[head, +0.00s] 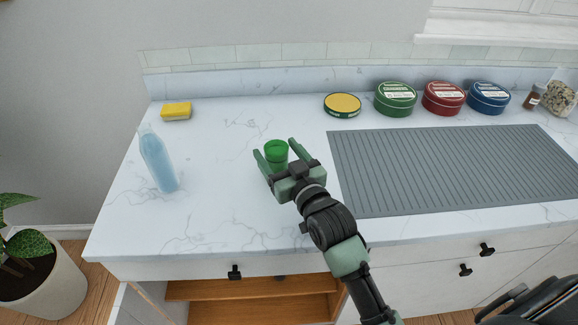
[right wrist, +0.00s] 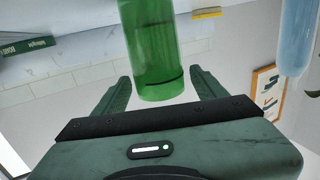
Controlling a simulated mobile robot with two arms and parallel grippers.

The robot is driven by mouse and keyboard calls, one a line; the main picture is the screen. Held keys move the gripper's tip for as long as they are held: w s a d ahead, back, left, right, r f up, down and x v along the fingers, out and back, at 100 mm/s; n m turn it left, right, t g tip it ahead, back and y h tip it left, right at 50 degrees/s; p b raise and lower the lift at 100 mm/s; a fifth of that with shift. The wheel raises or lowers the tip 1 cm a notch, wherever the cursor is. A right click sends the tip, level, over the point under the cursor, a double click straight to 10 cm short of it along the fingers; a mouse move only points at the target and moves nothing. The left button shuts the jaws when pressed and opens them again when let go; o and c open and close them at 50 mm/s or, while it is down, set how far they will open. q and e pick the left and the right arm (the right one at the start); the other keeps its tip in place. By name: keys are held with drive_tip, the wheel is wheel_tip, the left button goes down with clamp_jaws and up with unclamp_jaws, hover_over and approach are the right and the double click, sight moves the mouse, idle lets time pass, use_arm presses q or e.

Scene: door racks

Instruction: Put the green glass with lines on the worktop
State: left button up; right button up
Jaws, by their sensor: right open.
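The green glass (head: 277,157) stands upright on the white marbled worktop (head: 225,205), left of the grey ribbed mat. My right gripper (head: 274,147) is open, with one finger on each side of the glass. In the right wrist view, which is upside down, the glass (right wrist: 150,45) is see-through green with a dark line near its rim. It sits between the spread fingers (right wrist: 160,76), with gaps visible beside it. Its base is cut off there. The gripper partly hides its lower part in the head view. My left gripper is not in view.
A blue bottle (head: 158,162) and a yellow sponge (head: 176,111) are at the left. A yellow-lidded tin (head: 342,105), green, red and blue tins (head: 443,98) and jars (head: 559,98) line the back. The ribbed mat (head: 450,165) is empty. The worktop around the glass is clear.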

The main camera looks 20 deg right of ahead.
drive_tip(key=s, duration=0.3)
drive_tip(key=s+b, duration=0.1)
drive_tip(key=s, duration=0.2)
drive_tip(key=s+d, duration=0.1)
drive_tip(key=s, duration=0.3)
drive_tip(key=shift+r, duration=0.1)
drive_tip(key=shift+s+d+r+b, duration=0.15)
drive_tip(key=shift+s+b, duration=0.15)
drive_tip(key=shift+s, duration=0.2)
